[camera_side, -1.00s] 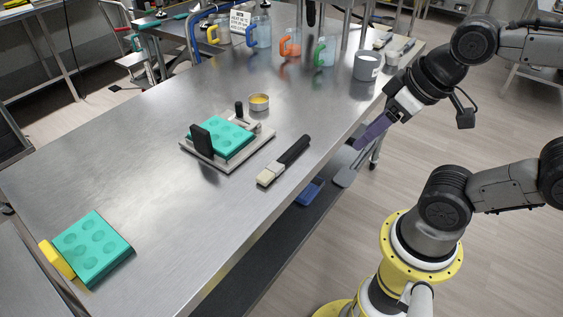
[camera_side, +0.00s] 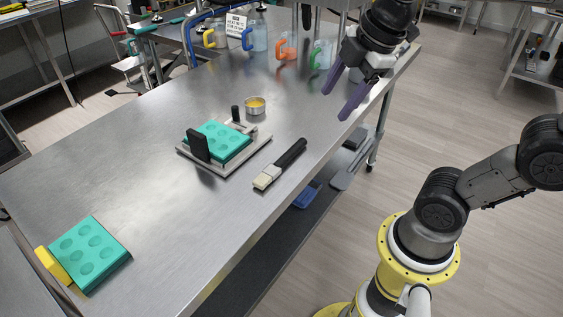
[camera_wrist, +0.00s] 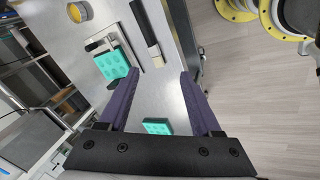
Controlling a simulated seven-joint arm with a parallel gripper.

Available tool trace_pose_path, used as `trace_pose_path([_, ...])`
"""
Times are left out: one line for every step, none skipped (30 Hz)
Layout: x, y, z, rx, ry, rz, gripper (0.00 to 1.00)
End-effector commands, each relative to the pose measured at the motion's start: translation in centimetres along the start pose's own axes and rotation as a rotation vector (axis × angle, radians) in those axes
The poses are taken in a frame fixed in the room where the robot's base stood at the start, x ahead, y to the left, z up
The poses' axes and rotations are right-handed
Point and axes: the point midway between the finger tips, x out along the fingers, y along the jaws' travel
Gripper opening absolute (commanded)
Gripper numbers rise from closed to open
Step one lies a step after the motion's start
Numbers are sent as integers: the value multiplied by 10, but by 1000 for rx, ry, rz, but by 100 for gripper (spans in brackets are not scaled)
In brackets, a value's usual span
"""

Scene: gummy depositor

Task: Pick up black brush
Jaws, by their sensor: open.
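The black brush (camera_side: 290,155) lies flat on the steel table, its black handle towards the back right and its pale bristle end towards the front left. In the wrist view the brush (camera_wrist: 145,28) lies ahead, beyond the fingertips. My gripper (camera_side: 334,104) is open and empty, with purple fingers pointing down. It is above the table's right side, behind and to the right of the brush, and does not touch it. In the wrist view the gripper's two fingers (camera_wrist: 159,76) are spread wide with nothing between their tips.
A depositor plate (camera_side: 225,165) with a teal mould and black uprights stands left of the brush. A small yellow-filled tin (camera_side: 256,105) is behind it. Another teal mould (camera_side: 92,252) lies front left. Several handled jugs (camera_side: 287,48) line the back. The table is clear around the brush.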

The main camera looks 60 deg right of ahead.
Motion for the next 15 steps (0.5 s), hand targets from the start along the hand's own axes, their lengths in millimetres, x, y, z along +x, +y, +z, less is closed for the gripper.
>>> trace_pose_path([7, 17, -4, -100, -20, -35, 65])
trace_pose_path([12, 27, -6, -163, -28, -55, 65])
trace_pose_path([19, 40, -8, -245, -38, -84, 65])
trace_pose_path([26, 50, -10, -303, -44, -107, 65])
trace_pose_path([33, 59, -10, -355, -49, -132, 65])
trace_pose_path([44, 71, -11, -414, -53, -162, 65])
trace_pose_path([52, 79, -10, -450, -55, -187, 65])
trace_pose_path([61, 86, -10, -480, -57, -210, 65])
trace_pose_path([72, 95, -9, -506, -58, -237, 65])
trace_pose_path([81, 100, -8, -520, -59, -257, 65])
trace_pose_path([90, 104, -6, -522, -61, -276, 65])
trace_pose_path([100, 109, -4, -516, -64, -299, 65])
trace_pose_path([108, 112, -2, -508, -67, -313, 65])
trace_pose_path([115, 113, 0, -501, -69, -327, 65])
trace_pose_path([122, 114, 2, -494, -71, -344, 65])
